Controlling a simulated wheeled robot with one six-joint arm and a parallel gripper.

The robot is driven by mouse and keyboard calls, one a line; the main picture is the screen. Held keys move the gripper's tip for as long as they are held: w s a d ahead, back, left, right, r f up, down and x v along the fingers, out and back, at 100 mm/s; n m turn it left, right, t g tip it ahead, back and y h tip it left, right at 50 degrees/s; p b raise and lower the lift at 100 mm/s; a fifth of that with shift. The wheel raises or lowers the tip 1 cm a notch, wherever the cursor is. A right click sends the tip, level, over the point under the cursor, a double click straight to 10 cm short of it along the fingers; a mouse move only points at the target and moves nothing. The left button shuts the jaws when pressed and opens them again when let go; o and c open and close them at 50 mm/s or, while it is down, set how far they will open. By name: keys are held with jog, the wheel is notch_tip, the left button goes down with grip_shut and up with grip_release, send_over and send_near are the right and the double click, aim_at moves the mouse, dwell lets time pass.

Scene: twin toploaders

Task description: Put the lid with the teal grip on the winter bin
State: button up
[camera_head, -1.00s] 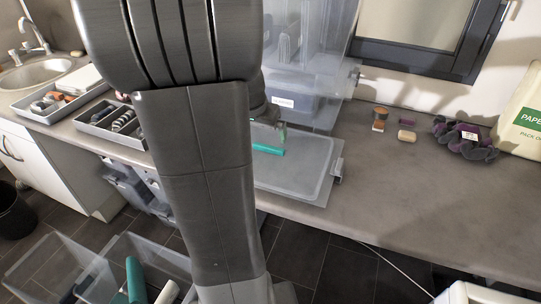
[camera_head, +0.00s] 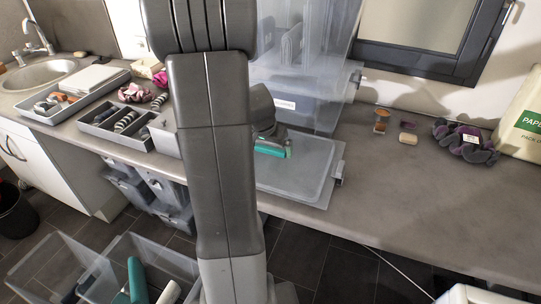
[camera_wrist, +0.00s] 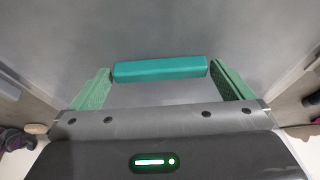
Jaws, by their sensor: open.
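The translucent lid (camera_head: 308,182) lies flat at the counter's front edge, with a teal grip (camera_head: 272,151) on top. In the wrist view the teal grip (camera_wrist: 160,69) lies crosswise between the two green fingers. My gripper (camera_wrist: 160,72) is open, with one finger near each end of the grip and visible gaps. In the head view my gripper (camera_head: 272,147) is down at the grip, partly hidden by my arm. A large clear bin (camera_head: 325,112) with a small white label stands just behind the lid. The label is too small to read, so I cannot tell whether this is the winter bin.
Gray trays (camera_head: 100,128) of rolled items stand on the left of the counter by a sink (camera_head: 40,74). Small blocks (camera_head: 408,138) and a dark purple scrunchie (camera_head: 465,140) lie to the right. Open clear bins (camera_head: 65,265) are at the lower left. The right counter front is clear.

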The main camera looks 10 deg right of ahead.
jog(key=c, duration=0.9)
jog(key=shift+r, duration=0.1)
